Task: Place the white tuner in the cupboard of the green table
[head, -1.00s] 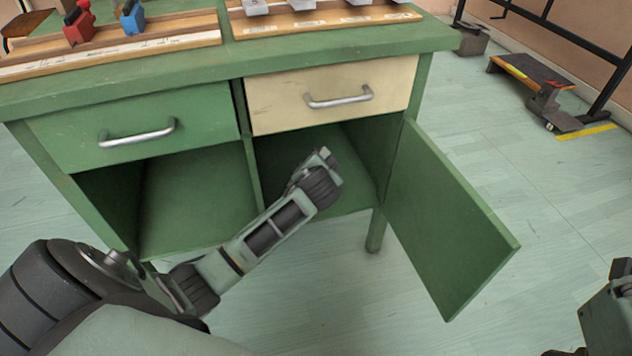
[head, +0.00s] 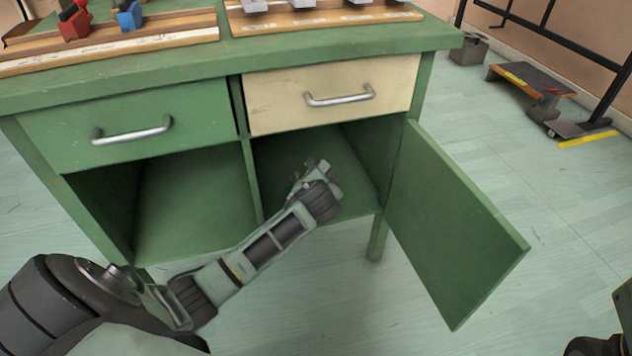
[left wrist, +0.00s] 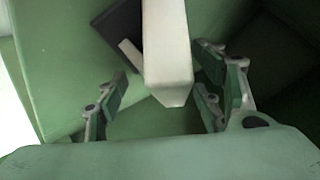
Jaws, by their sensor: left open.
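The white tuner (left wrist: 167,50) shows in the left wrist view as a pale block between the spread fingers of my left gripper (left wrist: 165,105), with visible gaps on both sides. In the head view my left gripper (head: 318,168) is at the right-hand compartment of the green table (head: 440,40), and the tuner cannot be made out there. The compartment's green door (head: 455,225) stands open to the right. Whether the tuner rests on the compartment floor is hard to tell.
A dark flat shape (left wrist: 118,30) lies beside the tuner. Above the compartments are a green drawer (head: 60,130) and a cream drawer (head: 290,95), both shut. The left compartment (head: 195,195) is open and looks empty. Wooden racks stand on the tabletop.

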